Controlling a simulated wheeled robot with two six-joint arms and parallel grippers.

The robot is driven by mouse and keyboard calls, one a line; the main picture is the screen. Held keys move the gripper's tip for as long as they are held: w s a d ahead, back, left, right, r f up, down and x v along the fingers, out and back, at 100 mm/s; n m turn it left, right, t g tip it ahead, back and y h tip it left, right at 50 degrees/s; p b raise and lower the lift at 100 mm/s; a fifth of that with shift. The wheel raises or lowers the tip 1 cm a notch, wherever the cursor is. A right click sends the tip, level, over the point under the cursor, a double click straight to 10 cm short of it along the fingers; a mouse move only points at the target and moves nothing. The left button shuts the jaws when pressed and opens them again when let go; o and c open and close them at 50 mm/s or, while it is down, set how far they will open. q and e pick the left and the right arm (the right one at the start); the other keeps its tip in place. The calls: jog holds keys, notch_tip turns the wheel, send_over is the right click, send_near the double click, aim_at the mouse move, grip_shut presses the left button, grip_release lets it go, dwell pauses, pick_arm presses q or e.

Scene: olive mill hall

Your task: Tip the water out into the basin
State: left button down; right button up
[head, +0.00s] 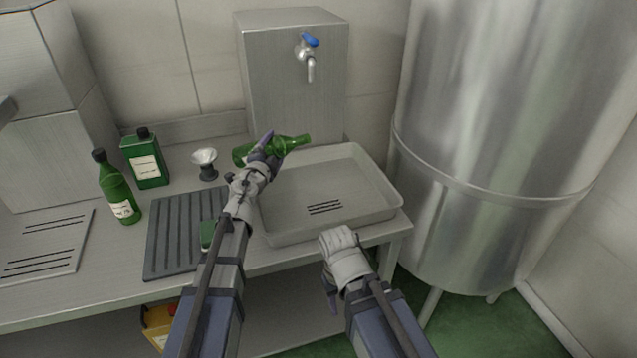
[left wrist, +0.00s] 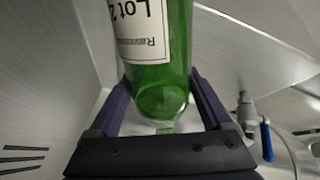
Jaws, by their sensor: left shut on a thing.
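My left gripper (head: 264,148) is shut on a green glass bottle (head: 293,143), with a finger on either side of it. The bottle lies roughly level, its neck to the right above the back left of the basin (head: 384,195). In the left wrist view the bottle (left wrist: 163,95) shows a white label reading "Lot 2". No stream of water can be seen, and the water inside cannot be made out. The basin is a shallow grey tray with drain slots in its floor. My right gripper (head: 328,279) is low, in front of the basin's front edge; its fingers are mostly hidden.
A tap with a blue lever (head: 309,50) juts from a steel box behind the basin. Left stand a green bottle (head: 118,190), a green tin (head: 146,160) and a small funnel (head: 205,162). A dark ribbed mat (head: 172,228) holds a green object (head: 208,233). A large steel tank (head: 490,130) stands right.

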pick_arm(q)
jog(key=shift+a+f+m+b, duration=0.15)
jog(key=shift+f+m+b, duration=0.35)
jog(key=shift+f+b, duration=0.3)
jog(key=shift+d+f+m+b, duration=0.45)
jog(key=shift+f+m+b, duration=0.1)
jog(key=shift+f+m, duration=0.15)
jog(key=shift+f+m+b, duration=0.65)
jog(key=shift+m+b, duration=0.05)
jog(key=shift+m, duration=0.2)
dwell(0.4)
jog(key=shift+s+d+m+y, duration=0.15)
jog(key=shift+m+y, duration=0.15)
jog(key=shift+m, duration=0.5)
dwell(1.4)
